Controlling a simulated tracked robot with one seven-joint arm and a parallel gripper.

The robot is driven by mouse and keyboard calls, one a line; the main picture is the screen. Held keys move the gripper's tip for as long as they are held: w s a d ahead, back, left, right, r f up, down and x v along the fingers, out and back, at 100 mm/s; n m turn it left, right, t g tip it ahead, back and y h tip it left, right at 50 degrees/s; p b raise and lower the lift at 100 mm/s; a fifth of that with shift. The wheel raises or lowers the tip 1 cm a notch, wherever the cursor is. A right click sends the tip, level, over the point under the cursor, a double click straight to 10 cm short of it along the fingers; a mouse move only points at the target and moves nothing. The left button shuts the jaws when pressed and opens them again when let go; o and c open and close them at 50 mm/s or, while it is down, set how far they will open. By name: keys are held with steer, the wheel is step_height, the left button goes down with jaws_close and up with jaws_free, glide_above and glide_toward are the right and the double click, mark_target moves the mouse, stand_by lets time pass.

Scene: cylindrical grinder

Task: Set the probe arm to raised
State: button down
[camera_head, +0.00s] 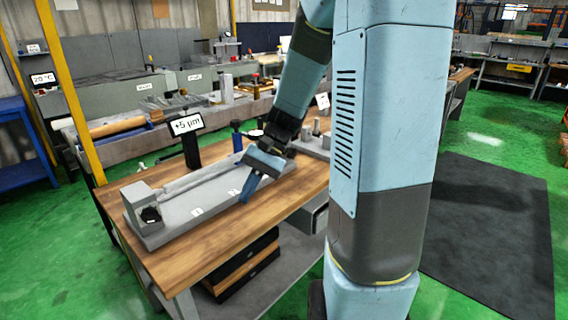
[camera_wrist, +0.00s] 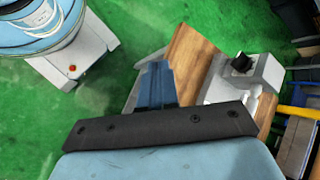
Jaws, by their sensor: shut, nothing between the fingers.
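A grey fixture (camera_head: 205,208) with labels 1 and 2 lies along the wooden bench. At its left end stands a grey block (camera_head: 143,203) with a black part on its face; a similar block with a black part shows in the wrist view (camera_wrist: 262,72). A long grey bar (camera_head: 195,180) runs along the fixture's back side. I cannot tell for sure which part is the probe arm. My gripper (camera_head: 246,194) is shut and empty, its blue fingers pointing down over the fixture by label 2. The fingers also show in the wrist view (camera_wrist: 155,72). My gripper hides the fixture behind it.
A display reading +5 µm (camera_head: 186,124) stands on a black post behind the fixture. A blue-topped post (camera_head: 237,136) rises behind my gripper. Small metal parts (camera_head: 311,128) stand at the bench's right. The bench's front strip (camera_head: 215,252) is clear.

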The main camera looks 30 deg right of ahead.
steer(key=w+d+f+m+t+y, duration=0.7)
steer(key=w+d+f+m+y, duration=0.15)
steer(key=w+y, duration=0.35)
steer(key=w+d+f+m+t+h, duration=0.2)
steer(key=d+f+m+t+h, duration=0.2)
steer(key=d+m+t, duration=0.5)
steer(key=w+d+f+m+t+h, duration=0.2)
steer(key=d+f+m+t+h, duration=0.2)
steer(key=d+m+t, duration=0.5)
steer(key=t+h, duration=0.2)
steer(key=shift+d+f+t+h, duration=0.2)
steer(key=shift+f+t+h, duration=0.1)
steer(key=shift+t, duration=0.1)
steer(key=x, duration=1)
